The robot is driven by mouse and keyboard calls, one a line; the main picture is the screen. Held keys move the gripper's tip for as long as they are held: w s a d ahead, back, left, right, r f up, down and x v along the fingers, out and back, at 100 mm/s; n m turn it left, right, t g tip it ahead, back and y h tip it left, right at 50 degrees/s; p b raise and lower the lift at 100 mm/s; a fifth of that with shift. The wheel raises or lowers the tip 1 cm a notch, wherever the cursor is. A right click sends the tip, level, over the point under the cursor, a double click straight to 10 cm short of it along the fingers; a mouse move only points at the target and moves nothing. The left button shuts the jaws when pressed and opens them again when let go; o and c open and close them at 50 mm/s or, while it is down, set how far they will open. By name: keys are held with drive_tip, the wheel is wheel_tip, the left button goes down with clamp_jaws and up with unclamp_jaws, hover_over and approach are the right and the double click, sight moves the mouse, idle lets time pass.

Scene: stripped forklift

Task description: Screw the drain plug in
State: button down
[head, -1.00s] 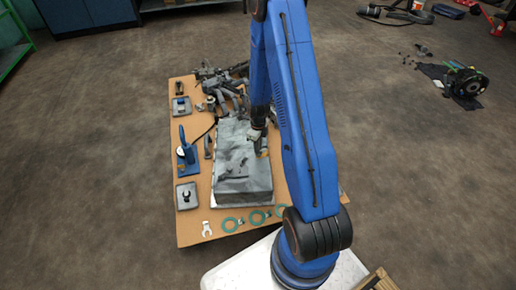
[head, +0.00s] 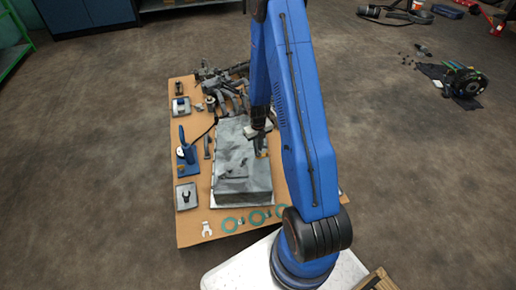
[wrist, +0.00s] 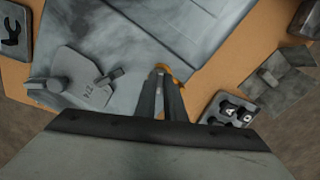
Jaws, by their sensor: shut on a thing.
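A grey metal housing (head: 232,188) lies on a wooden table, and its flat face also shows in the wrist view (wrist: 120,30). My gripper (head: 262,153) points down at the right part of this housing. In the wrist view my gripper (wrist: 165,78) has its fingers close together, shut on a small yellow-orange piece (wrist: 178,73), apparently the drain plug. The fingers hide most of it. I cannot tell whether it sits in a hole or only touches the face.
A grey plate with raised parts (wrist: 85,78) is left of my fingers. A tray with dark round parts (wrist: 228,112) is at right. The table (head: 195,228) also carries a blue tool (head: 184,147), teal rings (head: 230,224) and several metal parts at the back.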

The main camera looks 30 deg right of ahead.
drive_tip(key=c, duration=2)
unclamp_jaws()
drive_tip(key=shift+r, duration=2.25)
drive_tip(key=o, duration=0.5)
drive_tip(key=shift+o, duration=0.2)
wheel_tip(320, 180, up, 17)
drive_tip(key=shift+r, duration=0.2)
